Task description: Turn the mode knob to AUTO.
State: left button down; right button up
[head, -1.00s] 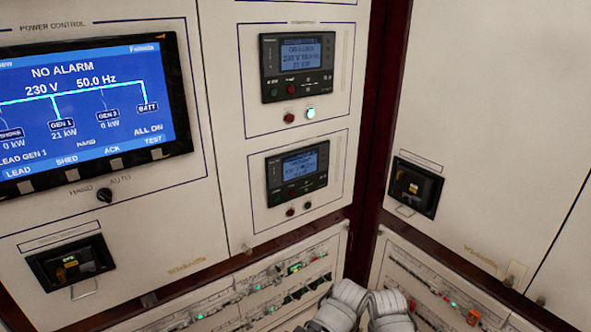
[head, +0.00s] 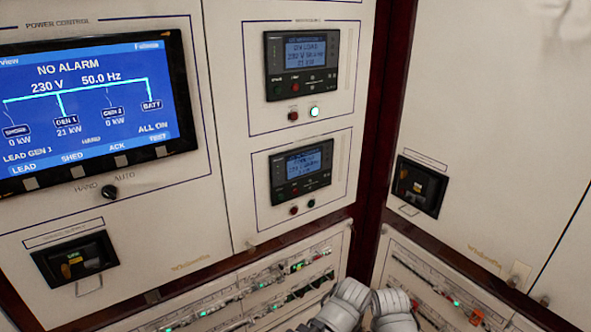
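The mode knob (head: 110,191) is a small black rotary knob on the left panel, below the large blue screen (head: 90,108). The label HAND is at its left and AUTO at its upper right. The knob is too small to tell for sure which way its pointer faces, but the screen above reads HAND. Grey-white parts of my own arms show at the bottom centre, well to the right of and below the knob. Neither gripper's fingers are in view, and nothing touches the knob.
Two black controllers, upper (head: 302,65) and lower (head: 301,172), sit on the middle panel. A black breaker (head: 75,262) is below the knob, another (head: 417,186) on the right cabinet. Breaker rows (head: 290,275) run along the bottom. The space before the knob is clear.

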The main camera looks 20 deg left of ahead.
aim_at(109, 191)
jog(key=k+u, duration=0.15)
jog(key=u, duration=1.6)
